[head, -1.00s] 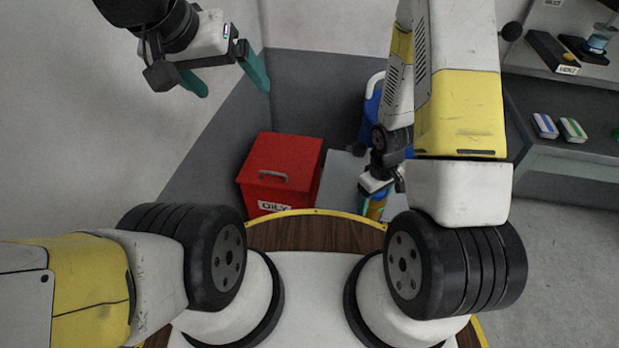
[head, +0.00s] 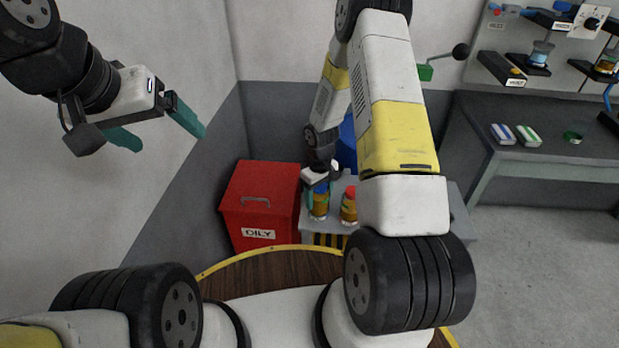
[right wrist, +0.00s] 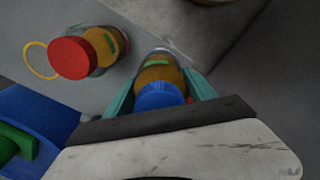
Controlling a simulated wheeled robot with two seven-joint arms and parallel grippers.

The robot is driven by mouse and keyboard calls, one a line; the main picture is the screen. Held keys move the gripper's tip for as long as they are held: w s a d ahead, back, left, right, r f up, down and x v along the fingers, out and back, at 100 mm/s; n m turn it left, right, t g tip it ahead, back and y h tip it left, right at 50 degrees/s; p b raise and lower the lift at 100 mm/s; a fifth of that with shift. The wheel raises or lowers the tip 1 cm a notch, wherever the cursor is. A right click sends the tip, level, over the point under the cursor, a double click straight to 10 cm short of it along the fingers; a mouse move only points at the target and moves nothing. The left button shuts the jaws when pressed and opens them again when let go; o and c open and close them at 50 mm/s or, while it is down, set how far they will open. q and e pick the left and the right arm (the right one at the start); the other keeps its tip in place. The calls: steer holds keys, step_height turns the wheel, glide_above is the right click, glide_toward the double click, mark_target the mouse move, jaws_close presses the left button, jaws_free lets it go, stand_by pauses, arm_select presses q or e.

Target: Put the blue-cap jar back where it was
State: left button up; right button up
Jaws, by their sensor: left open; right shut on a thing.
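The blue-cap jar (right wrist: 158,94), with copper-coloured contents and a green label, is between the teal fingers of my right gripper (right wrist: 161,92), which is shut on it. In the head view the jar (head: 319,207) hangs below my right gripper (head: 318,188), over or on a low grey stand (head: 312,224). I cannot tell whether its base touches. A red-cap jar (head: 349,208) stands just to its right; in the right wrist view it (right wrist: 72,58) is apart from the held jar. My left gripper (head: 165,127) is open and empty, high at the left.
A red bin marked OILY (head: 260,205) stands directly left of the stand. A blue container (head: 347,150) is behind, partly hidden by my right arm. A grey bench (head: 545,145) with small items is at the right. My wood-topped base edge (head: 270,262) is in front.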

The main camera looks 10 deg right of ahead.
steer(key=shift+w+d+f, duration=0.1)
steer(key=shift+w+d, duration=0.05)
steer(key=shift+w, duration=0.85)
steer(key=shift+f, duration=1.75)
steer(key=shift+f, duration=0.15)
steer(key=o, duration=1.7)
